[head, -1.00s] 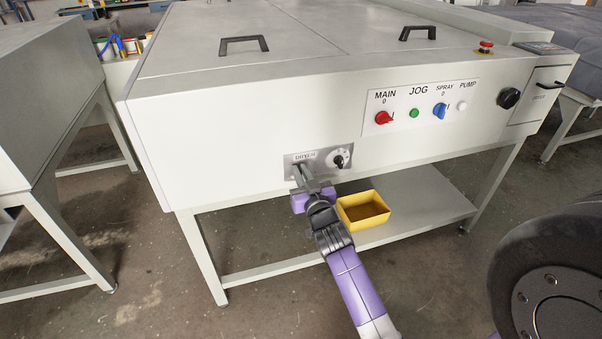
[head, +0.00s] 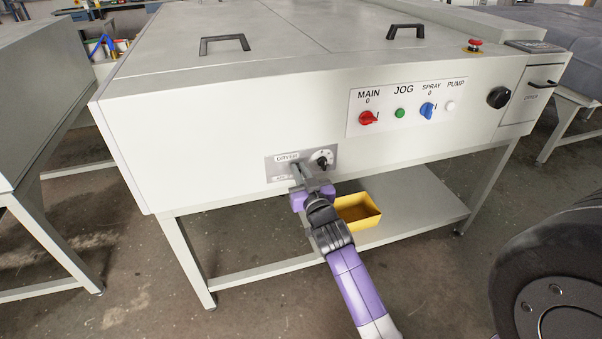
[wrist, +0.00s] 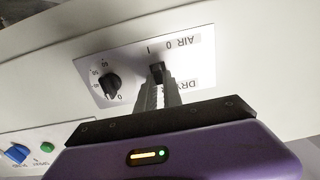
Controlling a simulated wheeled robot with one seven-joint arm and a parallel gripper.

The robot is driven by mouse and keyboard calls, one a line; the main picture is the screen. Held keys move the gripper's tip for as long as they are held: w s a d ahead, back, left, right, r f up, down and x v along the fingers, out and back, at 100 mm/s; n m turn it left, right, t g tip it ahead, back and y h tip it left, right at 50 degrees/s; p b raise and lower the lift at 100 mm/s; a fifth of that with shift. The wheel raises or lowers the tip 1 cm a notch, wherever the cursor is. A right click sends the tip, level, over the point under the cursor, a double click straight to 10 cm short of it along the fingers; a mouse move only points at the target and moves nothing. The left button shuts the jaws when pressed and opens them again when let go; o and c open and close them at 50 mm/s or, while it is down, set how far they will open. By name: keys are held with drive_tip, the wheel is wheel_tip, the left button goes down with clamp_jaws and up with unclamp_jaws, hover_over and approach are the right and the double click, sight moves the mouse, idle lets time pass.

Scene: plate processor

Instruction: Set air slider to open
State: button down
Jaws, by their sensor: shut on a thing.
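The air slider (wrist: 157,70) is a small black tab on the grey dryer panel (head: 273,168), beside the black dial (head: 322,162). My gripper (head: 298,170) reaches the panel from below in the head view. In the wrist view its two grey fingers (wrist: 158,88) are closed on the slider. The printed "AIR 0 I" shows upside down there, and the tab stands close to the "I" end. The fingers hide part of the tab and its slot. In the head view the slider is mostly hidden behind the gripper.
The MAIN/JOG/SPRAY/PUMP panel (head: 408,106) is to the right on the same front face, with a large black knob (head: 499,97) beyond it. A yellow bin (head: 362,220) stands on the shelf (head: 415,205) below. Another table (head: 40,130) is at the left.

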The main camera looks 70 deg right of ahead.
drive_tip(key=c, duration=1.5)
unclamp_jaws()
drive_tip(key=shift+s+d, duration=0.2)
drive_tip(key=shift+s, duration=0.05)
drive_tip(key=shift+a, duration=0.1)
drive_tip(key=v, duration=0.7)
drive_tip(key=shift+s+a, duration=0.2)
drive_tip(key=shift+a, duration=0.05)
